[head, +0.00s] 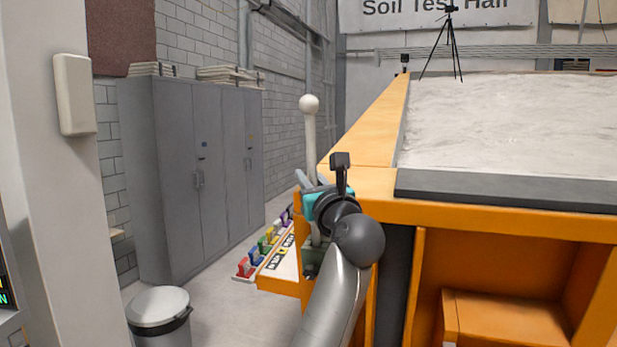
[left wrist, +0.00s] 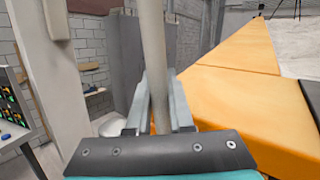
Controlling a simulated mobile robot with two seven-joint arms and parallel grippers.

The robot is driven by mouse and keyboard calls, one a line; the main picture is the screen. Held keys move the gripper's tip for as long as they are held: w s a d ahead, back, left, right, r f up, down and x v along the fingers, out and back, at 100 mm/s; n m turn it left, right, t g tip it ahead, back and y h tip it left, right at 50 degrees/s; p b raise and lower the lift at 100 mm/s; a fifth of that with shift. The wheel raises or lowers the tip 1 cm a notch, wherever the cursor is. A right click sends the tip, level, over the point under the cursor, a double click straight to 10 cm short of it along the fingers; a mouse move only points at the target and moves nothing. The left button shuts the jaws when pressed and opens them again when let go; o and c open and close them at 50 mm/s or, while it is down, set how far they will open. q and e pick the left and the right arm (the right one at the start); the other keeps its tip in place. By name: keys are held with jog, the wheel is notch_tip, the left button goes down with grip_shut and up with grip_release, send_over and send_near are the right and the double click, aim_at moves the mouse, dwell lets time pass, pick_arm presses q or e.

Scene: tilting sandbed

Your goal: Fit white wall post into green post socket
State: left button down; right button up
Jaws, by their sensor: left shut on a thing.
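The white wall post (head: 310,135), with a round ball on top, stands roughly upright in my left gripper (head: 310,181) beside the left edge of the orange sandbed. In the left wrist view the post (left wrist: 153,45) runs up between the two grey fingers (left wrist: 160,95), which are shut on it. A small green piece (head: 264,246) shows in a row of coloured pieces on a low pale ledge, left of and below my gripper.
The orange sandbed frame (head: 365,135) with pale sand (head: 510,120) rises close to the right of my gripper. Grey cabinets (head: 180,180) stand along the left wall. A lidded bin (head: 160,310) stands at the lower left. Some floor is free between them.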

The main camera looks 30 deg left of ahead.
pick_arm(q)
jog(key=shift+w+f+b, duration=0.1)
jog(key=shift+f+b, duration=0.3)
jog(key=shift+f, duration=0.2)
dwell(0.3)
jog(key=shift+f, duration=0.35)
jog(key=shift+w+f+b, duration=0.2)
jog(key=shift+f+b, duration=0.7)
jog(key=shift+f, duration=0.1)
